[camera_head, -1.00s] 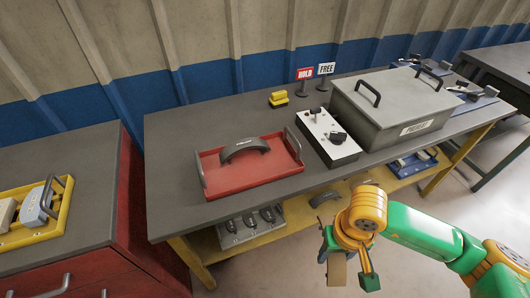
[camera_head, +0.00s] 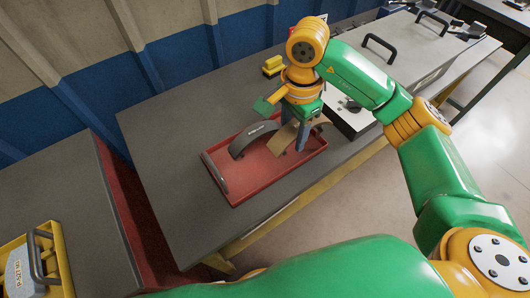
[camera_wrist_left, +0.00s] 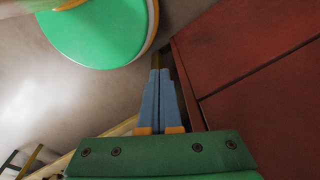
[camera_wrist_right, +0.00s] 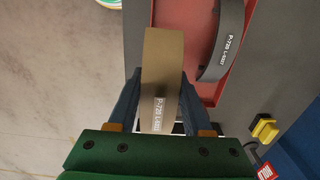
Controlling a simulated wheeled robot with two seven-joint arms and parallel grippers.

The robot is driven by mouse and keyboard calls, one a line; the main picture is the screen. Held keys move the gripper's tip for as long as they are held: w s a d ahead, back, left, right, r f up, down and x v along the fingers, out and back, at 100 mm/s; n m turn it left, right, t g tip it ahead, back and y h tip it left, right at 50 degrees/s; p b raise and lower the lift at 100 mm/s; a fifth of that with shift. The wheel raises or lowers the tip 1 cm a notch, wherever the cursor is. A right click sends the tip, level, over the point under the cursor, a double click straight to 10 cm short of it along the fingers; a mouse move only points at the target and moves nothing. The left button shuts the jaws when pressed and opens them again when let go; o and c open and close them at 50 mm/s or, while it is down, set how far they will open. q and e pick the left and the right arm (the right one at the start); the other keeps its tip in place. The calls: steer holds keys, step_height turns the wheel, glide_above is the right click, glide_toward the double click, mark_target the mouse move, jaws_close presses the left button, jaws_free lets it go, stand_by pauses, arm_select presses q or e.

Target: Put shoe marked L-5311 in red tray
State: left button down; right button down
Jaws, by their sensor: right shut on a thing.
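My right gripper (camera_head: 297,130) is shut on a tan curved brake shoe (camera_head: 283,138), over the right part of the red tray (camera_head: 240,196). In the right wrist view this shoe (camera_wrist_right: 163,60) stands between the fingers. Its white marking starts P-720 L-53; the last digits are too small to be sure of. A dark grey shoe (camera_head: 238,146) lies in the tray's left part; it also shows in the right wrist view (camera_wrist_right: 224,45). I cannot tell whether the held shoe touches the tray. My left gripper (camera_wrist_left: 162,88) is shut and empty beside a red cabinet.
The grey bench (camera_head: 165,140) is clear left of the tray. A white control box (camera_head: 350,118) and a large grey lidded box (camera_head: 395,50) stand to the right. A yellow object (camera_head: 273,65) is behind. A yellow tray (camera_head: 55,255) with a pale shoe is at lower left.

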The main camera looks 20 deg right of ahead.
glide_above(266, 168)
step_height(266, 168, down, 6)
steer(key=shift+d+p, duration=0.15)
steer(key=shift+p, duration=0.15)
steer(key=f, duration=0.1)
steer(key=f+p, duration=0.1)
steer(key=shift+s+a+f, duration=0.1)
steer(key=shift+a+f, duration=0.1)
steer(key=shift+f, duration=0.6)
steer(key=shift+f, duration=0.1)
steer(key=c, duration=0.6)
jaws_free()
